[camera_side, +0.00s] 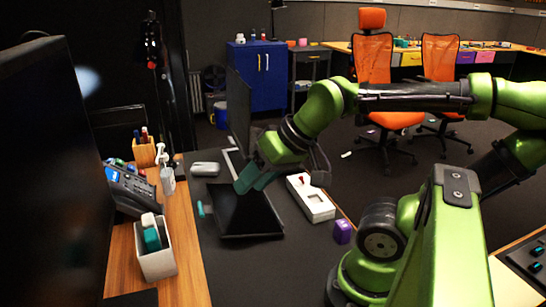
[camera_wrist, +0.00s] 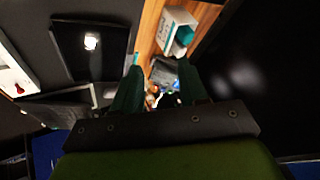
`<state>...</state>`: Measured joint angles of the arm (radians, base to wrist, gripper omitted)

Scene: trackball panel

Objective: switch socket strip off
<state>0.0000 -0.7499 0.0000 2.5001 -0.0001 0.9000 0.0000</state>
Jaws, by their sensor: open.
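A white box with a red switch (camera_side: 312,200), which looks like the socket strip, lies on the dark desk mat right of the black sloped panel. In the wrist view part of the white box (camera_wrist: 12,72) shows at the left edge, with a red spot on it. I cannot tell the switch's position. My gripper (camera_side: 244,186) has teal fingers and hangs over the upper part of the black sloped panel (camera_side: 245,215), left of the white box and apart from it. In the wrist view the gripper (camera_wrist: 158,88) is open, with nothing held between its fingers.
A purple cube (camera_side: 342,232) sits near the white box's lower end. A grey mouse (camera_side: 205,169) lies behind the panel. A phone (camera_side: 130,190), a white bin (camera_side: 155,255) and a pen holder (camera_side: 145,153) stand left. A dark monitor (camera_side: 45,170) fills the left side.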

